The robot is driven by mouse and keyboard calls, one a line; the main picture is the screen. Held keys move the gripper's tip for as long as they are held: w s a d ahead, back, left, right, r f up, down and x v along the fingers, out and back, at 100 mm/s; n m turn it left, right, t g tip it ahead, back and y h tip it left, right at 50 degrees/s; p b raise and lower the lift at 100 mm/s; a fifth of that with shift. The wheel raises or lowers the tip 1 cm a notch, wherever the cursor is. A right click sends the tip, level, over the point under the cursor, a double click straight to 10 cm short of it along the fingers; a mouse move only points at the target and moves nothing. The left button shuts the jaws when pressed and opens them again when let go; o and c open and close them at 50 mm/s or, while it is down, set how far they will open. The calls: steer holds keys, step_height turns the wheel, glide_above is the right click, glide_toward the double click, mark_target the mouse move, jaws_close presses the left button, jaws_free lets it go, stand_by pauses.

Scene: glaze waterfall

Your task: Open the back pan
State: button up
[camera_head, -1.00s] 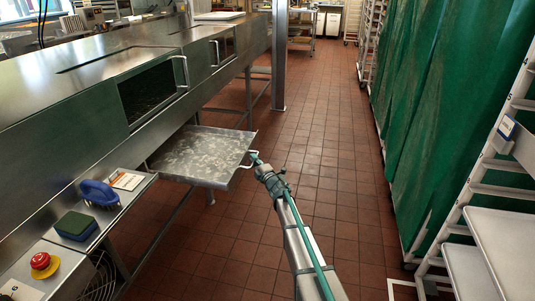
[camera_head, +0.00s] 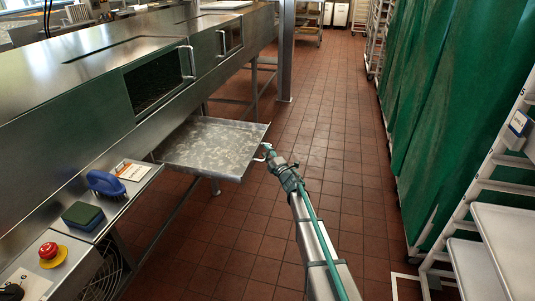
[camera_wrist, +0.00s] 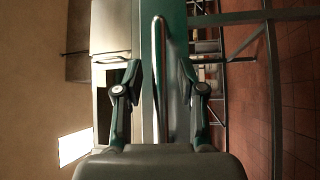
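A flat, worn metal pan (camera_head: 212,148) sticks out from under the long steel machine, level, over the floor. A bent bar handle (camera_head: 262,151) is on its outer edge. My gripper (camera_head: 269,155) is right at this handle, reached from the lower right. In the wrist view the shiny handle bar (camera_wrist: 158,75) runs lengthwise between my two spread fingers (camera_wrist: 159,78), with a visible gap on each side. The gripper looks open and does not hold the bar. Whether the fingertips touch the handle from other sides cannot be told.
The steel machine (camera_head: 75,85) has two handled windows. White racks (camera_head: 495,245) and green covers (camera_head: 440,110) line the right. The tiled floor (camera_head: 315,125) between is clear.

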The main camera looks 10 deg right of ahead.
steer(key=v, duration=1.2)
steer(key=shift+f, duration=0.1)
